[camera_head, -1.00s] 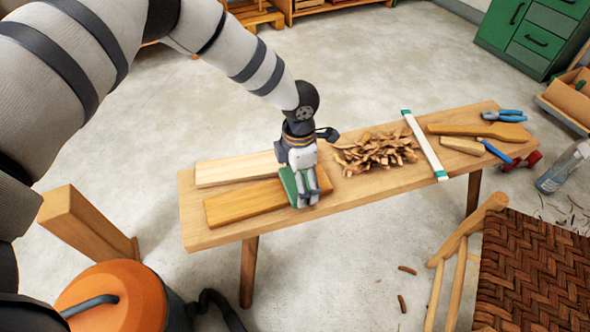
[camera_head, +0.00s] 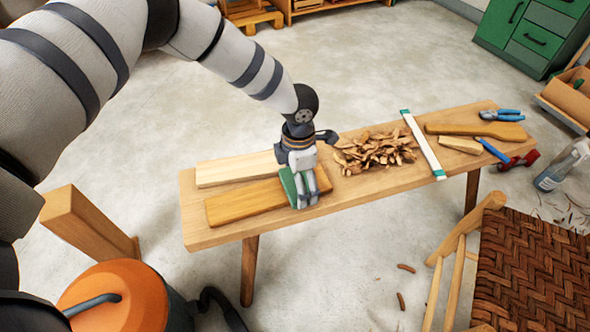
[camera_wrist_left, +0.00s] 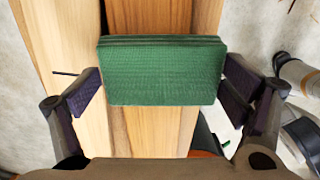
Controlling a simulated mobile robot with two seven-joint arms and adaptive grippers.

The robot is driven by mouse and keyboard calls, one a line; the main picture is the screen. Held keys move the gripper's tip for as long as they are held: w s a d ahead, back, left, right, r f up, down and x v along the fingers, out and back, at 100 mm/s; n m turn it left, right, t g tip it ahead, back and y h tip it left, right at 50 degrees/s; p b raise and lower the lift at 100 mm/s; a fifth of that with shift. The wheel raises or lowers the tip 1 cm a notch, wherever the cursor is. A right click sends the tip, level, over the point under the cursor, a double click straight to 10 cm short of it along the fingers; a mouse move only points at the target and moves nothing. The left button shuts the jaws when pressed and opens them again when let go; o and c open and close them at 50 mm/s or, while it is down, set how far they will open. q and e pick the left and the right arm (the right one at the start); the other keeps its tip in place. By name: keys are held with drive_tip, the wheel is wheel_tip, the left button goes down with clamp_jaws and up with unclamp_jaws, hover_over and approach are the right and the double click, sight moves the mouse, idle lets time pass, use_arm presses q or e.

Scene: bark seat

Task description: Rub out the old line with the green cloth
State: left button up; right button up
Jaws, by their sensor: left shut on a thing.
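My left gripper (camera_head: 306,198) is shut on the green cloth (camera_wrist_left: 163,72), a folded pad. The cloth also shows in the head view (camera_head: 290,187), low over the right end of the golden board (camera_head: 245,204). I cannot tell whether it touches the wood. In the left wrist view, the fingers stand at both sides of the cloth, which hides the wood beneath. A short thin dark line (camera_wrist_left: 65,73) shows on the pale board (camera_wrist_left: 60,40), left of the cloth, running up to the finger. My right gripper is not in view.
The bench (camera_head: 350,196) also bears the pale board (camera_head: 230,168), wood shavings (camera_head: 375,152), a white strip with green ends (camera_head: 424,146), blue-handled pliers (camera_head: 503,115) and wooden pieces. A woven seat (camera_head: 535,270) stands at the front right, an orange-lidded container (camera_head: 115,300) at the front left.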

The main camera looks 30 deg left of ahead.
use_arm(q)
drive_tip(key=shift+s+d, duration=0.15)
drive_tip(key=shift+d, duration=0.1)
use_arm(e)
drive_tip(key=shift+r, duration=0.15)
use_arm(q)
wheel_tip(320, 180, up, 6)
drive_tip(key=p, duration=0.4)
drive_tip(key=shift+r+p, duration=0.2)
drive_tip(key=shift+p, duration=0.1)
drive_tip(key=shift+f, duration=0.15)
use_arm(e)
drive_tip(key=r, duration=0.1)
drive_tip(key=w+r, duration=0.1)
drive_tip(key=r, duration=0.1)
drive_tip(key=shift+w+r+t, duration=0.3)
use_arm(q)
drive_tip(key=shift+d, duration=0.1)
